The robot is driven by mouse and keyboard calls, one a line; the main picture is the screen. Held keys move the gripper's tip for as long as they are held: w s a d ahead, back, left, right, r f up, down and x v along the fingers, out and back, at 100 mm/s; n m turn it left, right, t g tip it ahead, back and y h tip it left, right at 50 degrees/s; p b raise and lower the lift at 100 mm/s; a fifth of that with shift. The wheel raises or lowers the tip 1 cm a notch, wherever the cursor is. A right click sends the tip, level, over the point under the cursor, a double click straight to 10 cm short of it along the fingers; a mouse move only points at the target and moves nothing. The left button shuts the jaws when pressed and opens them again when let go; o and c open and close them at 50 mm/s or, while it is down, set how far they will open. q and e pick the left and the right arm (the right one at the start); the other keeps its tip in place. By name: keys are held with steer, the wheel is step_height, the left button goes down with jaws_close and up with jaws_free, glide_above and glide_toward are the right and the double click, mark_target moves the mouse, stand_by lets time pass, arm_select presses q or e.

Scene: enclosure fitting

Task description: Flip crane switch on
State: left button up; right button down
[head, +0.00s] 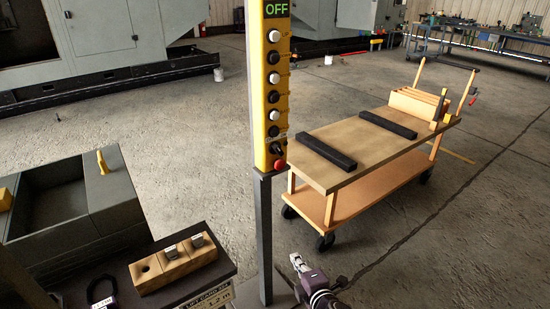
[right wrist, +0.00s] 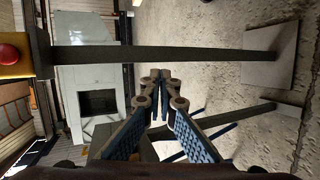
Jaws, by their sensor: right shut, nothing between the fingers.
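The yellow crane control box (head: 268,90) stands on a grey post (head: 264,240) in the head view. A green OFF display (head: 277,8) is at its top. Below are white and black buttons, a dark switch-like knob (head: 277,148) near the bottom, and a red button (head: 280,165). The lever position is too small to tell. My right gripper (head: 318,282) is low, right of the post and well below the box. In the right wrist view its fingers (right wrist: 161,76) are shut and empty, with the red button (right wrist: 9,53) at the left edge. My left gripper is out of view.
A wooden cart (head: 375,150) with black bars stands right of the post. At lower left are a grey open enclosure (head: 75,190) and a wooden block (head: 174,263) with holes on a dark table. The concrete floor between post and cart is free.

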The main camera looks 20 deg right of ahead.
mark_target(278, 150)
steer(key=w+a+r+n+t+y, duration=0.1)
steer(key=a+r+n+t, duration=0.1)
steer(key=r, duration=1.1)
steer(key=w+a+r+n+t+y, duration=0.1)
steer(key=w+a+r+n+t, duration=0.1)
steer(key=r, duration=1)
steer(key=a+n+t, duration=0.1)
steer(key=n, duration=0.1)
steer(key=shift+r+n, duration=0.3)
steer(key=shift+r, duration=0.05)
steer(key=w+r+p, duration=0.1)
steer(key=w, duration=0.2)
steer(key=w+r+p, duration=0.1)
steer(key=w, duration=0.3)
steer(key=w+d, duration=0.1)
steer(key=w, duration=0.2)
steer(key=shift+w+r+p, duration=0.4)
steer(key=shift+d+r, duration=0.25)
steer(key=shift+d, duration=0.2)
steer(key=shift+w, duration=0.1)
